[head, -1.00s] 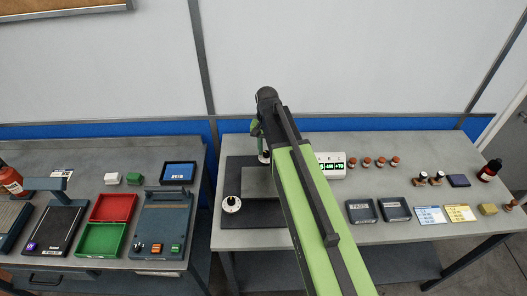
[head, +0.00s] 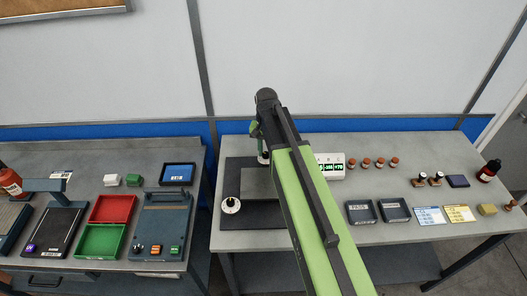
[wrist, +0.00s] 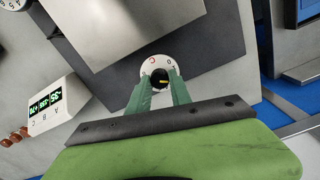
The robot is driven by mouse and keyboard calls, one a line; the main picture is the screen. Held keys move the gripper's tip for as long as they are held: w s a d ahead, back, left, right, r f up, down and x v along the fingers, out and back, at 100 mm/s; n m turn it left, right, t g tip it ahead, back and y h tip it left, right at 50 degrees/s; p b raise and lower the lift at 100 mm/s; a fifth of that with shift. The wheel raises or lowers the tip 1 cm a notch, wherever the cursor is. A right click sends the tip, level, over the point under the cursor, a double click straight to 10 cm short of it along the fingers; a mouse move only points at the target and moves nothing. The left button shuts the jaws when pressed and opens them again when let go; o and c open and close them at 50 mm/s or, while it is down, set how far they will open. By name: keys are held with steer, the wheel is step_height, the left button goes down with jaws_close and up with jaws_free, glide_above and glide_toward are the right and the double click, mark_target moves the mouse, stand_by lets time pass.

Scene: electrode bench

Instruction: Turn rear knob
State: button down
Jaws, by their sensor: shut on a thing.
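The rear knob (wrist: 159,77) is black with a yellow mark, on a round white dial (wrist: 151,66) with red and dark letters, in the wrist view. My gripper (wrist: 160,86) has its two green fingers on either side of the knob, shut on it. In the head view my gripper (head: 257,133) points down at the back of the dark plate, and my arm hides most of the knob. A second white dial with a knob (head: 231,205) sits at the plate's front left. The display box (head: 331,167) has green digits; it also shows in the wrist view (wrist: 50,103).
The dark plate (head: 237,175) carries a raised grey block (head: 258,182). Several small brown-capped bottles (head: 380,163) stand right of the display, with black trays (head: 361,212) in front. Another bench with red and green bins stands at left.

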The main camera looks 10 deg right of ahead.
mark_target(266, 153)
steer(key=shift+w+n, duration=0.1)
steer(key=shift+n, duration=2.7)
steer(key=c, duration=1.2)
jaws_free()
steer(key=shift+o, duration=0.2)
step_height(266, 153, up, 18)
steer(key=p, duration=1.7)
steer(key=shift+f, duration=0.25)
